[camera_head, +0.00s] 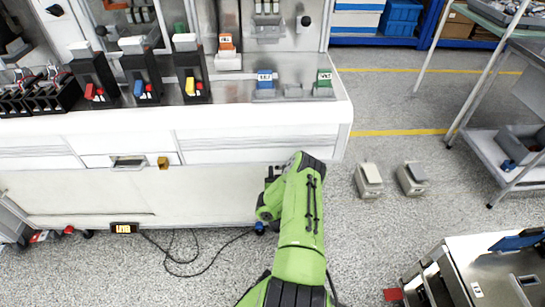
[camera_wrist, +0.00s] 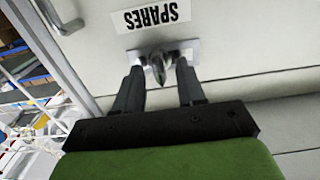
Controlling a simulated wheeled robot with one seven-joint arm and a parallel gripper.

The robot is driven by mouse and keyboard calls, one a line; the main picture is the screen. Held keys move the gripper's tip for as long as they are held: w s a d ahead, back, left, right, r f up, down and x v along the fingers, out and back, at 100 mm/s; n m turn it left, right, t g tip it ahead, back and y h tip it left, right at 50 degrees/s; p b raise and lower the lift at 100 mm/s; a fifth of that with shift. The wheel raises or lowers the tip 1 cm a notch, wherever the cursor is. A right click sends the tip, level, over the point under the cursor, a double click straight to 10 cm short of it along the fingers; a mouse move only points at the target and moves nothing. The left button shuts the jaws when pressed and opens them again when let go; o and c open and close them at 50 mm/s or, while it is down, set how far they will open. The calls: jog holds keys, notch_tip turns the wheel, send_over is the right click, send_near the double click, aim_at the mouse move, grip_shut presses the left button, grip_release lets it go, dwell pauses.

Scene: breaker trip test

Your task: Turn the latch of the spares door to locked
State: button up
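The spares door (camera_wrist: 240,35) is a pale panel with a white SPARES label (camera_wrist: 151,16), upside down in the wrist view. Its latch (camera_wrist: 157,68) is a grey metal handle on a light plate just past the label. It lies roughly along the view's vertical. My gripper (camera_wrist: 159,78) is open, with one dark finger on each side of the latch and a gap visible on both sides. In the head view my gripper (camera_head: 272,174) is at the cabinet's lower front; my green arm hides the latch there.
The workbench (camera_head: 230,108) carries breakers and blue and green blocks above my gripper. A yellow tag (camera_head: 163,163) hangs by another latch to the left. Two pale boxes (camera_head: 369,180) stand on the floor to the right. A black cable (camera_head: 190,262) lies on the floor.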

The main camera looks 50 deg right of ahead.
jog(key=shift+d, duration=0.1)
jog(key=shift+c, duration=0.3)
grip_shut()
